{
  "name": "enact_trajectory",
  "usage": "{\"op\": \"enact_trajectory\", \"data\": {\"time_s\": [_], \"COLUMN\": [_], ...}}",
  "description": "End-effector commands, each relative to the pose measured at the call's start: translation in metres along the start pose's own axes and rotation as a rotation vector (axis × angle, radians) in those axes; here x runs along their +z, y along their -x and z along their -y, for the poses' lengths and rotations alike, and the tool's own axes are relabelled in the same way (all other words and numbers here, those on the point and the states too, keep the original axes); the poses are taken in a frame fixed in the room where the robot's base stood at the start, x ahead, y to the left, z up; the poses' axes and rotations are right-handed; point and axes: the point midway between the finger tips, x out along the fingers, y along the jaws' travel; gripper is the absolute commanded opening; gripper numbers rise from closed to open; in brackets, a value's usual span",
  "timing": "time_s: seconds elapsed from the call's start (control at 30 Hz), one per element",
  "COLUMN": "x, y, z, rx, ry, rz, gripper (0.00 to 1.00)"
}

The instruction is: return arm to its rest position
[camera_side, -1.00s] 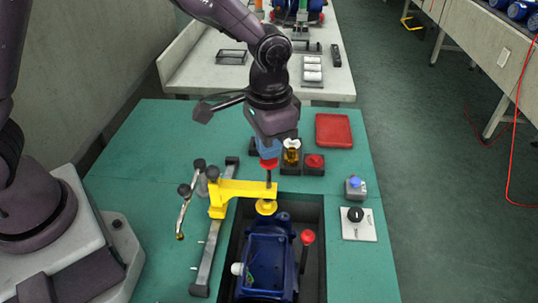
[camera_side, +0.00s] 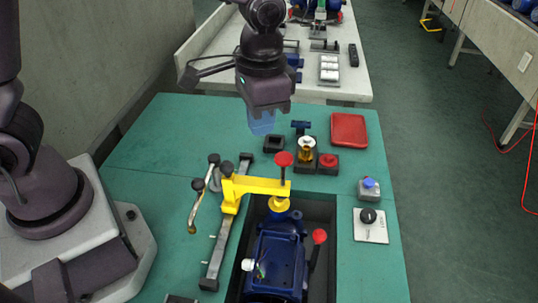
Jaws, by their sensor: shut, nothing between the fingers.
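My gripper (camera_side: 262,124) hangs over the back half of the green table, its blue fingers pointing down. It is shut and empty, and it is clear of everything below it. The yellow clamp arm (camera_side: 255,186) with a red knob (camera_side: 284,159) on its screw reaches over the recess, in front of and below my gripper. Its yellow pad (camera_side: 279,204) is at the top of the blue pump (camera_side: 274,255), which sits in the dark recess. Whether the pad touches the pump I cannot tell.
Behind the clamp stand a black square holder (camera_side: 274,144), an amber-and-white bottle (camera_side: 307,150) and a red button box (camera_side: 328,163). A red tray (camera_side: 348,129) lies at the back right. A black dial (camera_side: 368,216) and blue button (camera_side: 369,183) sit at right. The left back of the table is clear.

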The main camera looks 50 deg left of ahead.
Motion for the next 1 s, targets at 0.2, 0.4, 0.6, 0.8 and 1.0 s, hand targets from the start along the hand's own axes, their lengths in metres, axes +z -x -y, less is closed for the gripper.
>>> {"op": "enact_trajectory", "data": {"time_s": [0.2,0.4,0.6,0.8,1.0], "x": [0.059,0.113,0.15,0.16,0.161], "y": [0.051,0.082,0.101,0.116,0.117], "z": [0.029,0.048,0.058,0.064,0.065], "rx": [-0.007,-0.021,-0.041,-0.058,-0.061], "ry": [0.07,0.153,0.228,0.264,0.271], "rz": [-0.125,-0.274,-0.419,-0.507,-0.512], "gripper": [0.0,0.0,0.0,0.0,0.0]}}
